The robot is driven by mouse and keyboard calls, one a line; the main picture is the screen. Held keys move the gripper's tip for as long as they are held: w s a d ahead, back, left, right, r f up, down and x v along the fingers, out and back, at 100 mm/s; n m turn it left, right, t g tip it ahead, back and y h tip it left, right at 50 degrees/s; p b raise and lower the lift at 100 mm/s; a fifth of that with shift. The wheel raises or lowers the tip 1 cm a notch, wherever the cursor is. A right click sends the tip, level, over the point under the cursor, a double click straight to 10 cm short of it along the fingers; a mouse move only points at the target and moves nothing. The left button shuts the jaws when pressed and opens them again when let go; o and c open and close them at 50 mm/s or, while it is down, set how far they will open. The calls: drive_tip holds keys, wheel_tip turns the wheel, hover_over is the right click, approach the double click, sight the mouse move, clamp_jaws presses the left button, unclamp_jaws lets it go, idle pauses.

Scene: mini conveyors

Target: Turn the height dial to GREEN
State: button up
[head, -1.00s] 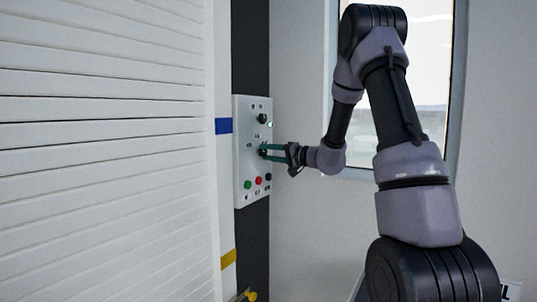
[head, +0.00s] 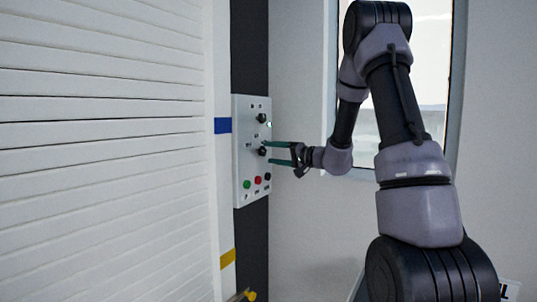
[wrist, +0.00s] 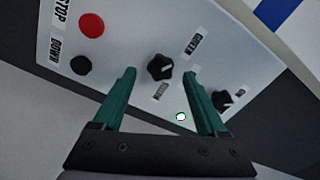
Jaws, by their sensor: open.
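The height dial (wrist: 160,67) looks to be the black knob in the middle of a pale control panel (wrist: 120,25). A small white mark on it faces the right side of the wrist view. A label beside it (wrist: 196,41) is too blurred to read surely; another (wrist: 161,92) is also blurred. In the head view the dial (head: 262,151) sits at mid-panel. My gripper (wrist: 160,72) is open, its green fingers on either side of the dial in the picture, with gaps between. In the head view my gripper (head: 268,152) reaches to the panel from the right.
A second black knob (wrist: 222,100) and a lit indicator (wrist: 181,117) are on the panel. A red button (wrist: 91,24) and a black button (wrist: 80,65) are near STOP and DOWN labels. A white slatted shutter (head: 100,150) stands left, its edge marked blue (head: 222,125) and yellow (head: 228,258).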

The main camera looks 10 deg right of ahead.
drive_tip(key=v, duration=0.8)
drive_tip(key=shift+s+d, duration=0.2)
drive_tip(key=shift+a+r, duration=0.1)
drive_tip(key=s+a+r+n+g+h, duration=0.15)
drive_tip(key=s+a+g, duration=0.3)
drive_tip(key=s, duration=0.45)
drive_tip(key=s+a+r+n+g, duration=0.1)
drive_tip(key=s+a+r+g, duration=0.1)
drive_tip(key=s+a+g, duration=0.35)
drive_tip(key=s+d+m+t+h, duration=0.1)
drive_tip(key=s+d+t+h, duration=0.1)
drive_tip(key=s, duration=0.5)
drive_tip(key=s+d+r+m+t+h, duration=0.1)
drive_tip(key=s+d+t+h, duration=0.1)
drive_tip(key=s+d+h, duration=0.3)
drive_tip(key=s+h, duration=0.2)
drive_tip(key=s, duration=0.1)
drive_tip(key=shift+d+r+m, duration=0.15)
drive_tip(key=shift+r+m, duration=0.2)
